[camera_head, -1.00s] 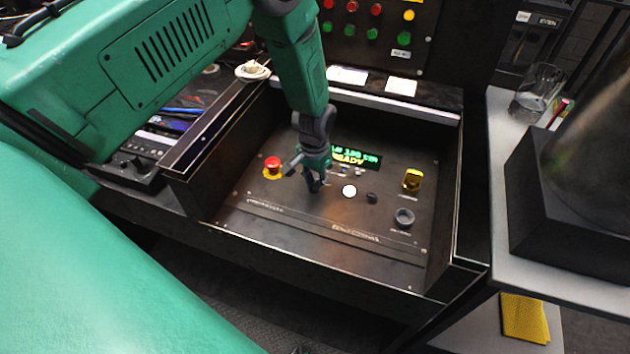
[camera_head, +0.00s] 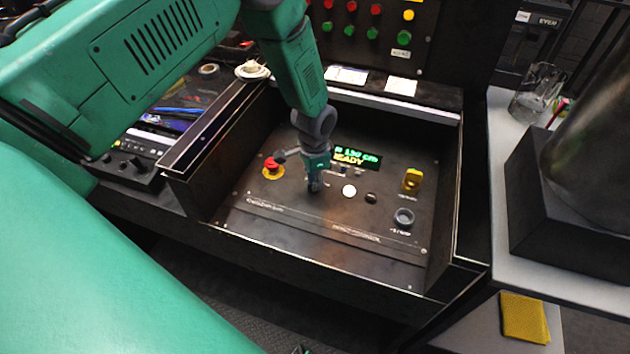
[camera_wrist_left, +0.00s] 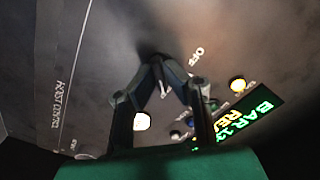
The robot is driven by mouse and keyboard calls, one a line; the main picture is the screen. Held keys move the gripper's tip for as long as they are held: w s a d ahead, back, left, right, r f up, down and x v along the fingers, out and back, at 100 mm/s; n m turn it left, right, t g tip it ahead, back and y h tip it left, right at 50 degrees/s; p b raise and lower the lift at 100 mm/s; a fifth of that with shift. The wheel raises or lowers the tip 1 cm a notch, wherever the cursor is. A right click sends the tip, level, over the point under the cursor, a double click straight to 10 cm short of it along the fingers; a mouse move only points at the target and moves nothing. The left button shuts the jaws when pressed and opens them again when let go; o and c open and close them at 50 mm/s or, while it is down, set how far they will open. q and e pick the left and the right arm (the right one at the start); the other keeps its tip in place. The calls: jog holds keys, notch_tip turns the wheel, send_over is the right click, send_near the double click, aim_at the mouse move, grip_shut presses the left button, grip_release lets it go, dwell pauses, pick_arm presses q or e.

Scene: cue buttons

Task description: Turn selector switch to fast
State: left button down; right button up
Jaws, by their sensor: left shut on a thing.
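The black control panel (camera_head: 290,222) lies inside a dark, open-fronted console. My left gripper (camera_head: 314,187) reaches down to it, between the red emergency button (camera_head: 272,165) and a white round button (camera_head: 349,190). In the left wrist view the fingertips of my left gripper (camera_wrist_left: 157,66) come together on a small dark selector knob, mostly hidden by the fingers. No "fast" mark is readable. The green display (camera_head: 357,157) shows READY. My right gripper is not in view.
A dark knob (camera_head: 371,197), a yellow switch (camera_head: 412,180) and a grey round knob (camera_head: 403,217) sit right of the gripper. Low console walls flank the panel. A glass (camera_head: 537,88) stands on the side table at right.

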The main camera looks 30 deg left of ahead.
pick_arm(q)
jog(key=shift+w+r, duration=0.1)
jog(key=shift+w, duration=0.05)
jog(key=c, duration=1.7)
grip_release()
notch_tip(320, 180, up, 12)
jog(key=shift+a+f, duration=0.1)
jog(key=shift+f, duration=0.05)
